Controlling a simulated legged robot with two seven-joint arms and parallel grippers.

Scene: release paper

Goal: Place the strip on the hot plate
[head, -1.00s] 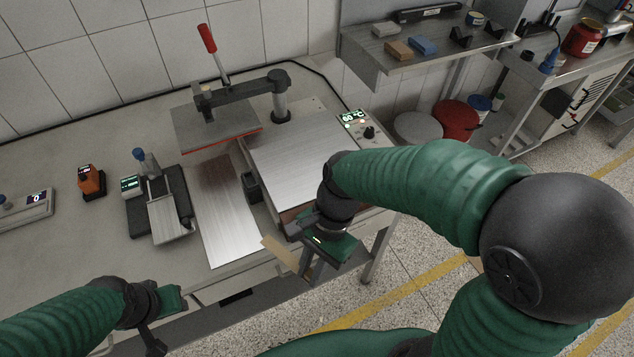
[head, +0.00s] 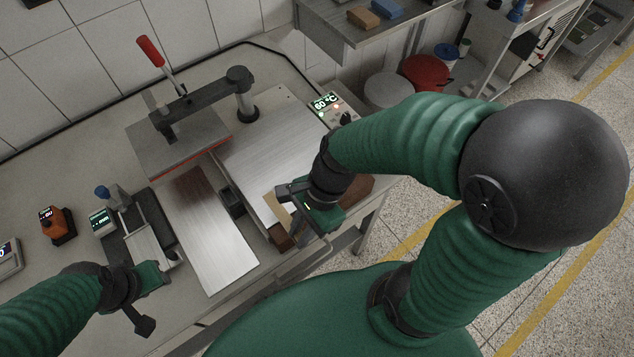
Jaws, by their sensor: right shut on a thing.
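The tan strip (head: 274,203) is in my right gripper (head: 303,215), which is shut on its right end. The strip's free part shows over the near edge of the hot plate (head: 266,150), a flat brushed-metal plate; I cannot tell whether it touches. A control box with a lit display reading 60 °C (head: 326,103) stands at the plate's far right corner. My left gripper (head: 150,300) is low at the left, in front of the bench devices and away from the strip. Its finger opening is not clear.
A press with a red handle (head: 151,51) and raised upper plate stands left of the hot plate. A long metal sheet (head: 212,235) lies in front of it. A small clamp device (head: 140,225) and an orange device (head: 56,225) stand further left.

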